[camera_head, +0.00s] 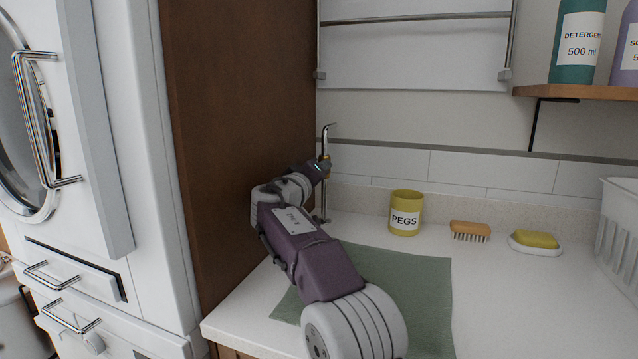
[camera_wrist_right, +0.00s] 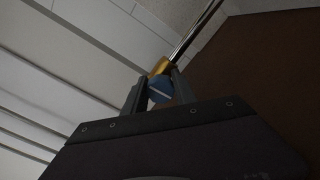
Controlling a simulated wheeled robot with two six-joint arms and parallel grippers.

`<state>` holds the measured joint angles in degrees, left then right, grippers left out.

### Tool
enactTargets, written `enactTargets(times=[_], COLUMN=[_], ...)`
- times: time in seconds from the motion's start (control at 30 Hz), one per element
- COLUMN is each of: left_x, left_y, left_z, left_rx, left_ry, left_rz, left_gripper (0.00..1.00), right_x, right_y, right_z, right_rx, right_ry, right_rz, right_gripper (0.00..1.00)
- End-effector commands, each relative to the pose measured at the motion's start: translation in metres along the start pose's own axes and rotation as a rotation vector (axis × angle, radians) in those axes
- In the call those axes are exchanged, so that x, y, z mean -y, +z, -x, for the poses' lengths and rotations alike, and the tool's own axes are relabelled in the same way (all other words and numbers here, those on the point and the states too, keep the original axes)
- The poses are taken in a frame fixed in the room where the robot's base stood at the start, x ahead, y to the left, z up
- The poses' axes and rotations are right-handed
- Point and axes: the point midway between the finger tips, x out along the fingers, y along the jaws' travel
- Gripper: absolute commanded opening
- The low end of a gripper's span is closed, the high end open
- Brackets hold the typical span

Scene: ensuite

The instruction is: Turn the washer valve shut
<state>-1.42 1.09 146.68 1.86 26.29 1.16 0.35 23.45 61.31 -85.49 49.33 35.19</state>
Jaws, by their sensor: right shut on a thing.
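The washer valve is a brass body (camera_wrist_right: 160,67) with a blue knob (camera_wrist_right: 160,90) on a thin metal pipe (camera_head: 326,137) beside the brown panel. My right gripper (camera_head: 322,168) reaches it from the front. In the right wrist view, the gripper's two fingers (camera_wrist_right: 158,93) are shut on the blue knob, one on each side. A pale line runs slantwise across the knob's face. In the head view my gripper mostly hides the valve. My left gripper is in neither view.
A brown panel (camera_head: 240,120) stands close on the left, beside the white washer (camera_head: 120,150). A green mat (camera_head: 425,290) lies on the counter below my right arm. A yellow pegs cup (camera_head: 405,213), a brush (camera_head: 470,230) and a soap dish (camera_head: 535,249) stand along the back.

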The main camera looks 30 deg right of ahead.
Motion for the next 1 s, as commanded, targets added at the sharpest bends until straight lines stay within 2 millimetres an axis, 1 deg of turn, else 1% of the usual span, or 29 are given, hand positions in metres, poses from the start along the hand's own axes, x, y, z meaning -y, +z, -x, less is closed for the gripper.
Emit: enactTargets(times=[0.03,0.2,0.7,0.73,0.8,1.0], left_x=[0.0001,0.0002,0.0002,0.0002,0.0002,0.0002], left_y=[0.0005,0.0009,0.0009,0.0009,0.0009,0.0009], left_z=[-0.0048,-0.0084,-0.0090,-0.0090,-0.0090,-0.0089], left_rx=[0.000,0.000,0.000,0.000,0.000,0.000], left_ry=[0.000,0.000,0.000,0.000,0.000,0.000], left_rz=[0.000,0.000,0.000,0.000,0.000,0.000], left_gripper=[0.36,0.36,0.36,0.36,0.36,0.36], right_x=[0.0030,0.0020,0.0008,0.0008,0.0007,0.0005], right_y=[0.0024,0.0015,0.0006,0.0005,0.0005,0.0003], right_z=[-0.0003,-0.0002,-0.0002,-0.0002,-0.0002,-0.0001], right_rx=[0.002,0.002,0.002,0.002,0.002,0.001], right_ry=[-0.001,-0.001,-0.001,-0.001,-0.001,0.000], right_rz=[-0.015,-0.052,-0.068,-0.068,-0.068,-0.066], right_gripper=[0.00,0.00,0.00,0.38,0.54,0.54])
